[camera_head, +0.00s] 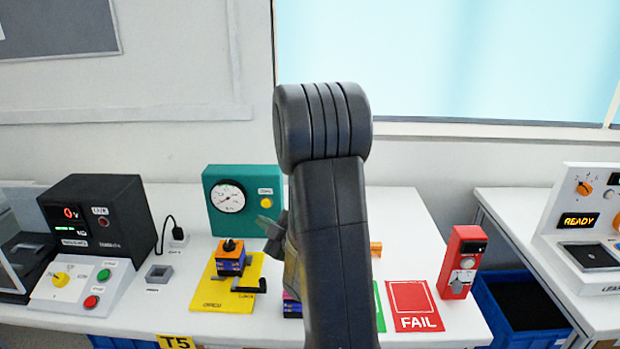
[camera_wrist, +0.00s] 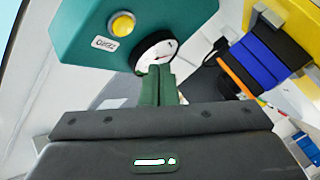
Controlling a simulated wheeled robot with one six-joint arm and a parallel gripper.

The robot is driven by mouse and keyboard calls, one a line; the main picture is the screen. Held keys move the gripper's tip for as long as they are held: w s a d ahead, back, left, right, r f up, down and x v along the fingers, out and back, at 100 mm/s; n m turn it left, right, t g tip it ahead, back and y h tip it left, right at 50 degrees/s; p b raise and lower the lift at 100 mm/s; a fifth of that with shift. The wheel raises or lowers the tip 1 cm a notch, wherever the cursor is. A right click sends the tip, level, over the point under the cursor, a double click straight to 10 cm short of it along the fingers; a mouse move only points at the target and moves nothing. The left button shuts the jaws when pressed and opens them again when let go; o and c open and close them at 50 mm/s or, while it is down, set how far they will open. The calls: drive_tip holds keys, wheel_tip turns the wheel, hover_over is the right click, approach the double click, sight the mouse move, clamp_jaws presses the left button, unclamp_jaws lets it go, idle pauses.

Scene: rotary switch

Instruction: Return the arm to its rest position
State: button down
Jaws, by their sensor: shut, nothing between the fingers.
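My arm stands large and dark in the middle of the head view. My gripper (camera_head: 266,224) shows partly at its left side, in front of the teal gauge box (camera_head: 215,197). In the wrist view the two fingers of my gripper (camera_wrist: 157,84) are together, with nothing between them. They point toward the round gauge dial of the teal box (camera_wrist: 90,28) and overlap its lower edge; I cannot tell the gap. A blue and orange switch (camera_head: 231,262) with a black knob stands on a yellow fixture (camera_head: 207,296), left of my arm and apart from my gripper.
A black meter box (camera_head: 120,210) and a sloped button panel (camera_head: 75,285) stand at the left. A red FAIL plate (camera_head: 408,295) and a red box (camera_head: 461,262) are on the right. My arm hides the bench middle. A blue bin (camera_head: 515,300) sits in the gap between benches.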

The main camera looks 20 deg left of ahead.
drive_tip(key=p, duration=0.1)
drive_tip(key=w+p, duration=0.1)
drive_tip(key=p, duration=0.1)
drive_tip(key=shift+w+a+r, duration=0.2)
drive_tip(key=shift+w+a, duration=0.05)
drive_tip(key=p, duration=0.3)
drive_tip(key=shift+s+d, duration=0.1)
drive_tip(key=shift+s, duration=0.1)
drive_tip(key=s+b, duration=0.1)
drive_tip(key=s, duration=0.1)
drive_tip(key=s+d+b, duration=0.1)
drive_tip(key=s+b, duration=0.1)
drive_tip(key=s, duration=0.1)
drive_tip(key=shift+d+f, duration=0.1)
drive_tip(key=shift+f, duration=0.1)
